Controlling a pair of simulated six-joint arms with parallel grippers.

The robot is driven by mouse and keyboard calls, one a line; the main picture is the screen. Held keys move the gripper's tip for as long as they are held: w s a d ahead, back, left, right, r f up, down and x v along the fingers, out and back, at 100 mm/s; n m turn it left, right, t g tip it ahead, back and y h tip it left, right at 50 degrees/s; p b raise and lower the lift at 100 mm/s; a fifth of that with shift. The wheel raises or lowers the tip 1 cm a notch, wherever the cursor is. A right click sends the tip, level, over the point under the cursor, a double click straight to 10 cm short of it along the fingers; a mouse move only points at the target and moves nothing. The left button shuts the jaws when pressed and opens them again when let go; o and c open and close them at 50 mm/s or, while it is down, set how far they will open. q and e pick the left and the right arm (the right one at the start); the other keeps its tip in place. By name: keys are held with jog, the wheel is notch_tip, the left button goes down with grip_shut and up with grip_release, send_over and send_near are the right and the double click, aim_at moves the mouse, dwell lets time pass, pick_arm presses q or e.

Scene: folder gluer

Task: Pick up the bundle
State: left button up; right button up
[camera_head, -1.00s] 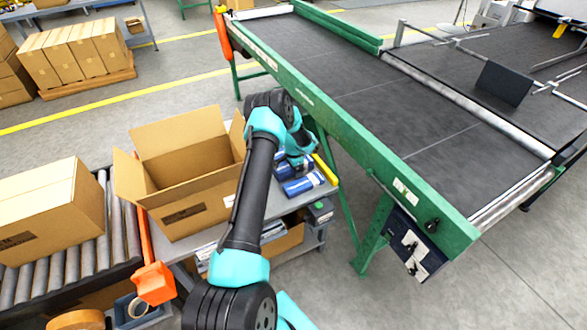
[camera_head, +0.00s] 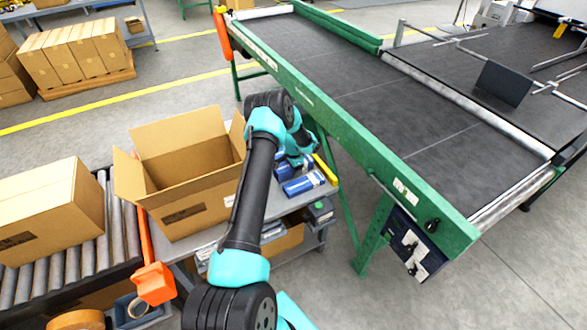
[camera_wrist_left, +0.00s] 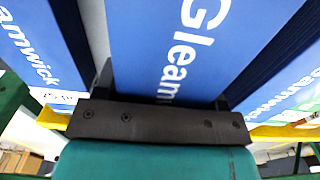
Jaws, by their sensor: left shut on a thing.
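Blue printed bundles (camera_head: 303,184) lie on a small grey table beside the conveyor. My left gripper (camera_head: 296,160) is over them in the head view, its jaws mostly hidden by my own wrist. In the left wrist view, my left gripper (camera_wrist_left: 165,85) is shut on a blue bundle (camera_wrist_left: 165,45) with white lettering, one dark finger on each side. More blue bundles with the same print sit to its left (camera_wrist_left: 35,45) and right (camera_wrist_left: 290,100). I cannot tell whether the held bundle touches the table. My right gripper is not in view.
An open cardboard box (camera_head: 185,185) stands left of the bundles on the grey table (camera_head: 295,203). A closed carton (camera_head: 45,215) sits on rollers at the left. The green-framed conveyor (camera_head: 350,125) runs close behind the bundles, its dark belt empty nearby.

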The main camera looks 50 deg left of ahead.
pick_arm(q)
jog(key=shift+c, duration=0.9)
jog(key=shift+r, duration=0.15)
jog(key=shift+r, duration=0.65)
notch_tip(320, 180, up, 2)
jog(key=shift+s+d+r, duration=0.1)
jog(key=shift+s+d, duration=0.05)
jog(key=s+d, duration=0.6)
jog(key=d, duration=0.1)
jog(key=s+d+r, duration=0.1)
jog(key=s+d, duration=0.2)
jog(key=d, duration=0.1)
jog(key=shift+s+r, duration=0.1)
jog(key=shift+s, duration=0.3)
jog(key=shift+s+d, duration=0.25)
jog(key=shift+d, duration=0.1)
jog(key=shift+w, duration=0.1)
